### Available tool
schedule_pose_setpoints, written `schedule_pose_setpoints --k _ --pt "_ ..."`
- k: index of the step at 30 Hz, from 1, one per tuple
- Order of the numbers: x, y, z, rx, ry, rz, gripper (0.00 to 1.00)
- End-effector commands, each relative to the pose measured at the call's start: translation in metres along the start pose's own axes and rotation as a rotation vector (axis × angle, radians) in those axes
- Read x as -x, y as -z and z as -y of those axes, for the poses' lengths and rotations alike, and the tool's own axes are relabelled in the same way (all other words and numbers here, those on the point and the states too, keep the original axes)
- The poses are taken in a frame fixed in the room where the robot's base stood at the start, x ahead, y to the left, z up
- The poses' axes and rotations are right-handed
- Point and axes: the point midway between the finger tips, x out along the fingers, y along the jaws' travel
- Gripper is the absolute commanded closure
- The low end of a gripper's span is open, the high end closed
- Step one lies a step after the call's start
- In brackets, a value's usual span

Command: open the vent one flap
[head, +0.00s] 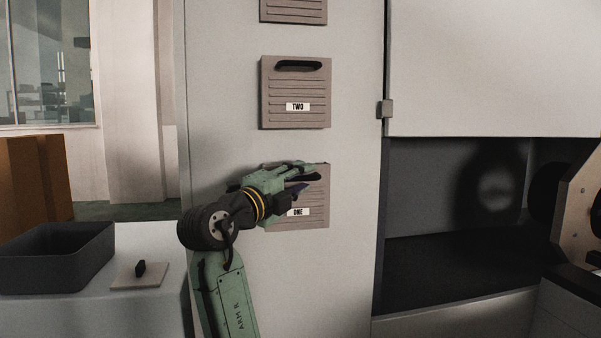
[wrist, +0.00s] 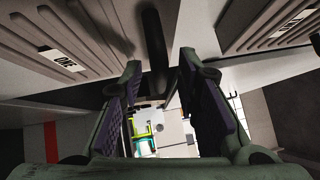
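The vent one flap (head: 313,213) is a ribbed beige square with a "ONE" label, low on the pale panel, and it looks closed. Its upper part and handle are hidden behind my gripper (head: 308,179) in the head view. In the wrist view the flap (wrist: 35,38) fills the upper left, with its dark bar handle (wrist: 153,40) beside it. My gripper (wrist: 160,65) is open, with a finger on either side of the handle. Gaps show between the handle and both fingers, and I cannot tell whether either touches it.
The vent two flap (head: 294,119), with a black handle, sits closed just above; another flap (head: 293,10) is higher up. A dark open bay (head: 440,210) lies to the right. A grey bin (head: 55,270) and a small plate with a black knob (head: 138,274) stand at left.

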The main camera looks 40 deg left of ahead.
Motion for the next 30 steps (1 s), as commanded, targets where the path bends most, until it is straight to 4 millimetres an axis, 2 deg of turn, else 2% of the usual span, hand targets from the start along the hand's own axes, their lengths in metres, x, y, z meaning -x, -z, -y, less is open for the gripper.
schedule_pose_setpoints --k 10,24,30 --pt "-0.0052 0.0001 -0.0005 0.0 0.0 0.0 0.7" --pt "-0.005 0.0001 -0.0004 0.0 0.0 0.0 1.0" --pt "-0.0049 0.0 -0.0006 0.0 0.0 0.001 1.0"
